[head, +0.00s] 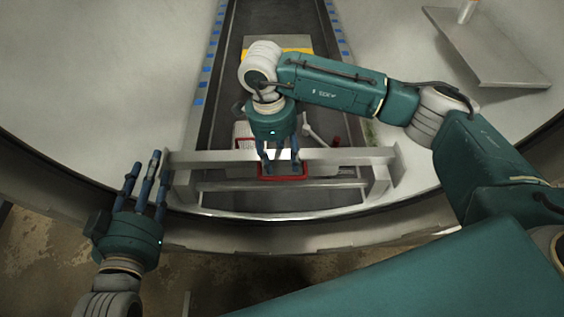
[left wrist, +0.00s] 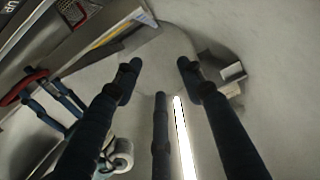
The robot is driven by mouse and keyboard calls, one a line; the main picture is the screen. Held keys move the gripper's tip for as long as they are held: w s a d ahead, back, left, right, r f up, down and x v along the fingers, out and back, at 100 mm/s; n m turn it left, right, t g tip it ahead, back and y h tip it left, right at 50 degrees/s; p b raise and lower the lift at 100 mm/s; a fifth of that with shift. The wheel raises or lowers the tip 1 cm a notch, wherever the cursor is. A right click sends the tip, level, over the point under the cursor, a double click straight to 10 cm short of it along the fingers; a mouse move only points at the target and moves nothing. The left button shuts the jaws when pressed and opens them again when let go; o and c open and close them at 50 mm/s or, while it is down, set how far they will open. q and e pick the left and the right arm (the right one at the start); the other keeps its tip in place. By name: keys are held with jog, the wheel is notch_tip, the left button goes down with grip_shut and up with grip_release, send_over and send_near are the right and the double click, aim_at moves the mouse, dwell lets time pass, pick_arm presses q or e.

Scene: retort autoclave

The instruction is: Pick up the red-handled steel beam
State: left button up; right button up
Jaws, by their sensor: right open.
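The steel beam (head: 340,156) lies across the end of the dark track in the head view, with end brackets at both sides. Its red handle (head: 284,178) is at the middle, on the near side. My right gripper (head: 280,168) points down at the handle, its fingers open around or just over it; contact cannot be told. My left gripper (head: 146,178) is open and empty, just left of the beam's left end. In the left wrist view its fingers (left wrist: 158,72) are spread, and the red handle (left wrist: 22,84) shows at the left edge beside my right gripper's fingers (left wrist: 52,100).
The dark track (head: 222,100) with blue-marked edges runs away from me between pale curved walls. A white basket-like object (head: 243,132) and a small red item (head: 336,141) lie behind the beam. A grey plate (head: 490,50) stands at the upper right.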

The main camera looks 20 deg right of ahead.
jog(key=shift+d+f, duration=0.1)
jog(key=shift+f, duration=0.85)
pick_arm(q)
jog(key=r, duration=0.1)
jog(key=r+t, duration=0.1)
jog(key=r, duration=0.1)
jog(key=shift+w+d, duration=0.2)
jog(key=shift+d, duration=0.05)
pick_arm(e)
jog(key=shift+c, duration=0.6)
grip_shut()
jog(key=shift+r, duration=0.1)
pick_arm(q)
jog(key=shift+f, duration=0.1)
pick_arm(e)
jog(key=shift+r, duration=0.15)
